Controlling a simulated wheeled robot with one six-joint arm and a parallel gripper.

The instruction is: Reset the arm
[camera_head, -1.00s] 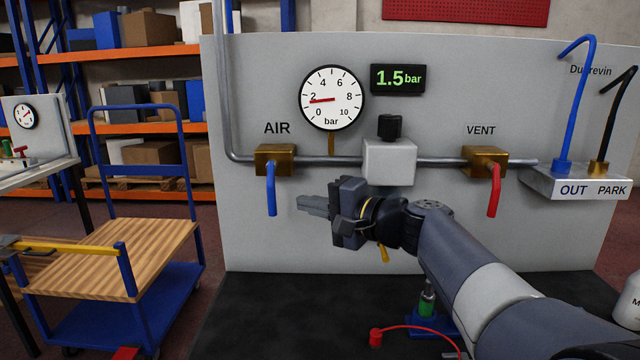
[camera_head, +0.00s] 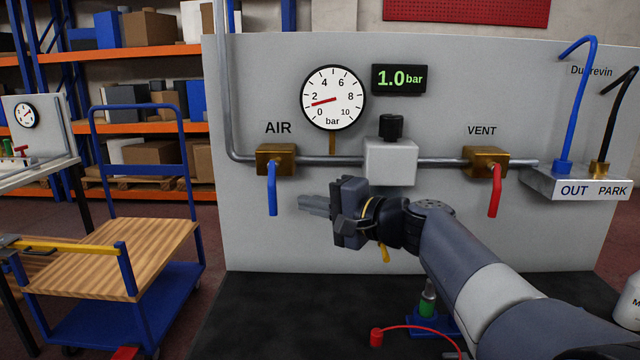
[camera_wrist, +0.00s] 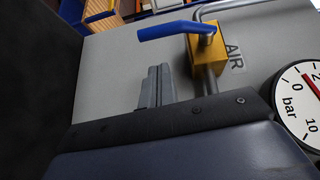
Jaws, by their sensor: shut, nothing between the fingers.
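My gripper (camera_head: 313,205) is shut and empty, in front of the grey panel (camera_head: 430,235). Its fingers point left, to the right of and near the height of the lower end of the blue AIR handle (camera_head: 272,190). In the wrist view the shut fingers (camera_wrist: 156,88) stand below the blue handle (camera_wrist: 178,29), which sits on a brass valve (camera_wrist: 207,50). My arm reaches in from the lower right. The red VENT handle (camera_head: 494,192) hangs down. The gauge (camera_head: 333,97) needle points a little below 2, and the display (camera_head: 399,79) reads 1.0 bar.
A grey regulator block (camera_head: 389,160) with a black knob is on the pipe. An OUT/PARK block (camera_head: 577,183) holds blue and black hooked tubes at right. A green-and-blue fitting (camera_head: 427,303) and red hose (camera_head: 415,328) lie below my arm. A wooden-topped cart (camera_head: 110,258) stands left.

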